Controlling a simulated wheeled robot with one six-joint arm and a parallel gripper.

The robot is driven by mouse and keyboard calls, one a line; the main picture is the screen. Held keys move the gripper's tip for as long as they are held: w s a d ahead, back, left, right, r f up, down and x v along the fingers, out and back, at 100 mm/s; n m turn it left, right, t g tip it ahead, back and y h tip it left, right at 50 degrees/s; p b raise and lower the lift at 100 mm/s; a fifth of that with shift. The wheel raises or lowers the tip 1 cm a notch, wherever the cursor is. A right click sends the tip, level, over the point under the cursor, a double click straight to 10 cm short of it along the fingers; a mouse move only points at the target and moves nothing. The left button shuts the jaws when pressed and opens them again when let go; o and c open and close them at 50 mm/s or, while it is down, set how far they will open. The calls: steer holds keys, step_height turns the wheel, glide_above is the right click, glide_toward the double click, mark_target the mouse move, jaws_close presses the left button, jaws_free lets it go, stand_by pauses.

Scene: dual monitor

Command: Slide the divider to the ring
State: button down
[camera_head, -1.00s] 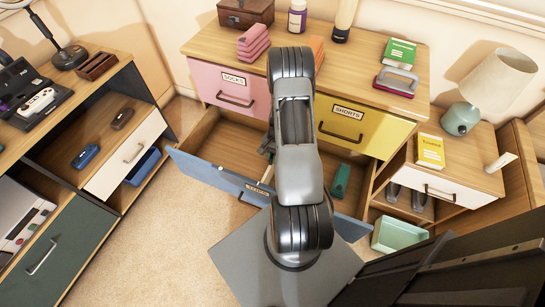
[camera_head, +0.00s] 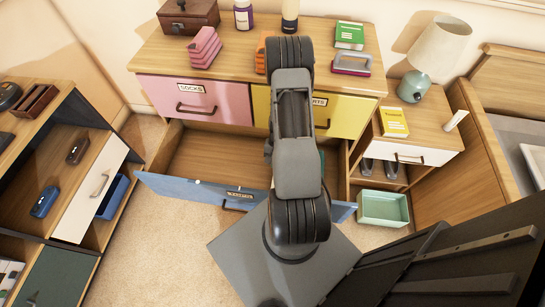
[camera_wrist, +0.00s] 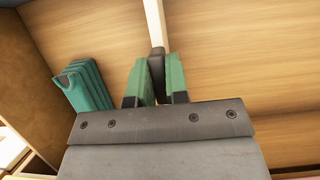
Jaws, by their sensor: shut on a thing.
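The divider is a thin pale strip (camera_wrist: 154,22) with a dark tab in the wrist view. My gripper (camera_wrist: 158,68) is shut on that tab, its green fingers on either side. The divider stands in the open blue-fronted drawer (camera_head: 180,188). In the head view my arm hides the divider and most of the gripper. A folded teal stack (camera_wrist: 86,86) lies in the drawer, left of my gripper in the wrist view and apart from it.
The drawer's wooden floor (camera_head: 215,155) is bare left of my arm. Pink (camera_head: 190,100) and yellow (camera_head: 345,115) drawers above are shut. A mint bin (camera_head: 383,208) stands on the floor at right. Dark monitor panels (camera_head: 440,270) fill the lower right.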

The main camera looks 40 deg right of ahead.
steer(key=shift+s+d, duration=0.2)
steer(key=shift+s, duration=0.15)
steer(key=c, duration=1.1)
jaws_free()
steer(key=shift+p+v, duration=0.55)
steer(key=shift+v, duration=3.25)
